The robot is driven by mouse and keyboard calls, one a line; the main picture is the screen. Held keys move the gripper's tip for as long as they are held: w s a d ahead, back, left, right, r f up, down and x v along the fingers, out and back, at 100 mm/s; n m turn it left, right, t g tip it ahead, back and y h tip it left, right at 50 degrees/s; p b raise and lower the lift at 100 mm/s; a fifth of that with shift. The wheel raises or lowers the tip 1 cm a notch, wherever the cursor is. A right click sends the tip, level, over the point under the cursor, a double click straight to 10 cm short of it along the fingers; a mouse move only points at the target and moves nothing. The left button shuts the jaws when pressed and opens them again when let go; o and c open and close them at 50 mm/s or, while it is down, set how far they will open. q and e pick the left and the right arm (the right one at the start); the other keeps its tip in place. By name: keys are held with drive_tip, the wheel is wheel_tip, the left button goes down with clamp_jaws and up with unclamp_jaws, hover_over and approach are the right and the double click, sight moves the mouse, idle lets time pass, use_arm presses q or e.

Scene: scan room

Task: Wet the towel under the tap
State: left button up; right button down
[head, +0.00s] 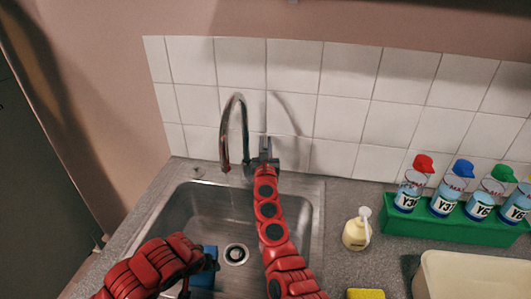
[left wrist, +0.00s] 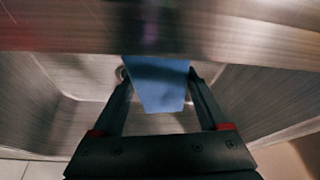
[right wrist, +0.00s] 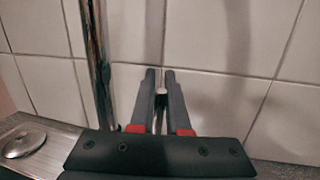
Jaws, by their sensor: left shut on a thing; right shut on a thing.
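The blue towel (head: 209,268) is low over the left part of the steel sink (head: 190,215), partly hidden behind my left arm in the head view. In the left wrist view the towel (left wrist: 158,88) hangs between the fingertips of my left gripper (left wrist: 158,72), which is shut on it. The chrome tap (head: 224,145) arches over the back of the sink. My right gripper (head: 265,148) is beside the tap's base. In the right wrist view its fingers are closed around the tap's thin handle (right wrist: 161,92). I cannot tell whether water runs from the spout.
The drain (head: 236,254) is in the sink floor. A tiled wall (head: 340,100) closes the back.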

drive_tip(key=c, duration=0.9)
unclamp_jaws()
drive_tip(key=s+f+p, duration=0.1)
drive_tip(key=s, duration=1.1)
drive_tip(key=shift+f, duration=0.25)
